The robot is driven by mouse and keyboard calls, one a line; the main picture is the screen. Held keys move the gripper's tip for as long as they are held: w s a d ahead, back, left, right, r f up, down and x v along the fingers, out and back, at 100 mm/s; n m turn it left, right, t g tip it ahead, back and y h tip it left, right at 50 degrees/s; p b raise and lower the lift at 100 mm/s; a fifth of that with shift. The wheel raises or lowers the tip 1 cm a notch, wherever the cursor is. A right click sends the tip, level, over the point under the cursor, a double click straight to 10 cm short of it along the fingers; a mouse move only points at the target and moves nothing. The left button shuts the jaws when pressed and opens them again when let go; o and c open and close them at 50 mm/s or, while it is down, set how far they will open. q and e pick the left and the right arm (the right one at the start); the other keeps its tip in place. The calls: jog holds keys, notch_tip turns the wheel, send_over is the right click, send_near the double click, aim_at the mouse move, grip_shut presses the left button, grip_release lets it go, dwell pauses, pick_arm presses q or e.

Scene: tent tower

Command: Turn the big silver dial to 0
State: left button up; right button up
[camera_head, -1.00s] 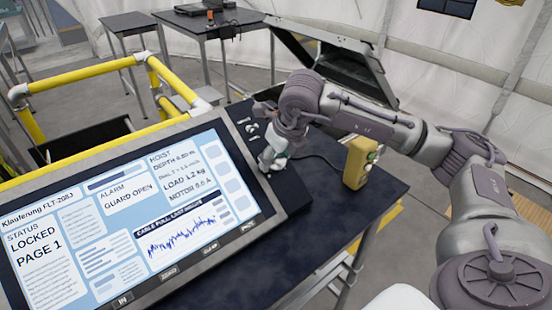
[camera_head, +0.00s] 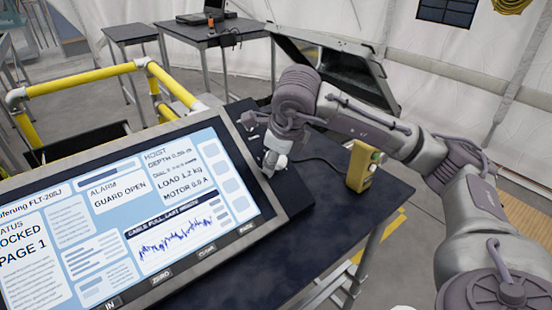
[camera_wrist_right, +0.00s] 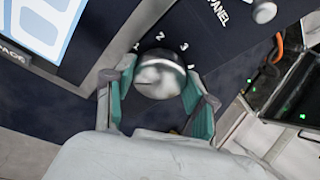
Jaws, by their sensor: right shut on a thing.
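The big silver dial (camera_wrist_right: 158,76) sits on a dark panel in the right wrist view, with the white numbers 1, 2, 3 and 4 around its far side. My right gripper (camera_wrist_right: 161,88) has a teal-padded finger on each side of the dial and is shut on it. A faint dark line shows on the dial's face, but I cannot tell which number it marks. In the head view my right gripper (camera_head: 273,160) reaches down to the panel beside the screen and hides the dial. My left gripper is not in view.
A large tilted screen (camera_head: 128,215) reading "GUARD OPEN" is left of my right gripper. A yellow box (camera_head: 361,166) stands on the dark table (camera_head: 340,215) to its right. A smaller silver knob (camera_wrist_right: 264,11) is farther along the panel. Yellow rails (camera_head: 80,83) stand behind.

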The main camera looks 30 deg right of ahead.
jog(key=o, duration=1.2)
jog(key=shift+r, duration=0.3)
jog(key=v, duration=1.1)
jog(key=shift+s+a+r, duration=0.1)
jog(key=shift+s+r, duration=0.1)
jog(key=shift+s, duration=0.1)
